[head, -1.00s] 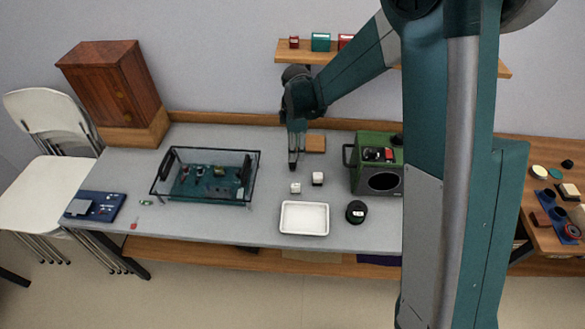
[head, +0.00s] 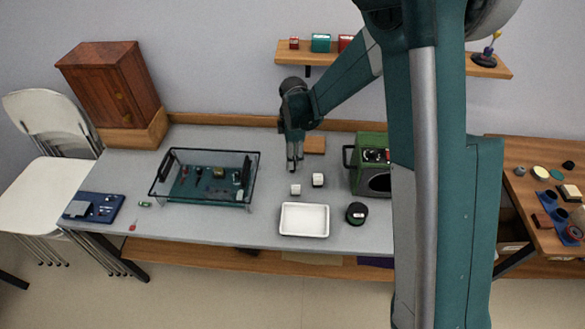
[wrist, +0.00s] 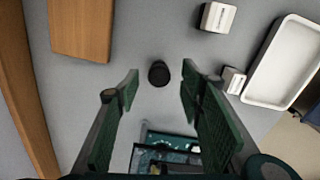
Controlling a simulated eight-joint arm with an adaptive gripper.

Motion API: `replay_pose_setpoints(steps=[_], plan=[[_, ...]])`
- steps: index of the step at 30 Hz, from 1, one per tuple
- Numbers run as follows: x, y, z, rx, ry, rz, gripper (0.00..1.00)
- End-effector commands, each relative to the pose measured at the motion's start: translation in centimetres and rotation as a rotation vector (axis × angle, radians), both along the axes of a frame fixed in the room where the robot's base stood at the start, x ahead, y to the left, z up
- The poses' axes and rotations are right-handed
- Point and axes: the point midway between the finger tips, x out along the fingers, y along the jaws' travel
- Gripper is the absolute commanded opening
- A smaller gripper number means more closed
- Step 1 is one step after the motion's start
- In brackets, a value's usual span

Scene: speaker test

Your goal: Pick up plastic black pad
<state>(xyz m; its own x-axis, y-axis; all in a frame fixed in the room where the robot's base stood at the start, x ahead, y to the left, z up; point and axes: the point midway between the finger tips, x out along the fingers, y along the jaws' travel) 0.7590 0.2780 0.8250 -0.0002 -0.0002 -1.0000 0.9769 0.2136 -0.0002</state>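A small round black pad (wrist: 159,73) lies on the grey table in the wrist view. It shows just beyond my open gripper (wrist: 160,78), between the lines of its two green fingers. The fingers stand wide apart with nothing between them. In the head view my gripper (head: 295,167) points down over the back middle of the table, near a flat wooden block (head: 315,144). I cannot make out the pad in the head view; the gripper seems to hide it.
Two small white boxes (head: 317,180) and a white tray (head: 304,204) lie in front of my gripper. A green machine (head: 371,150) stands to the right, a dark round container (head: 356,213) near the front. A clear-walled case (head: 206,178) stands to the left.

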Motion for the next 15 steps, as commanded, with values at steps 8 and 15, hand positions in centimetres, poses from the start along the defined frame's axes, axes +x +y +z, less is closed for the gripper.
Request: replay_pose_setpoints(steps=[8, 15], plan=[[0.0, 0.0, 0.0, 0.000, 0.000, 0.000, 0.38], [0.1, 0.1, -1.4, 0.000, 0.000, 0.000, 0.38]])
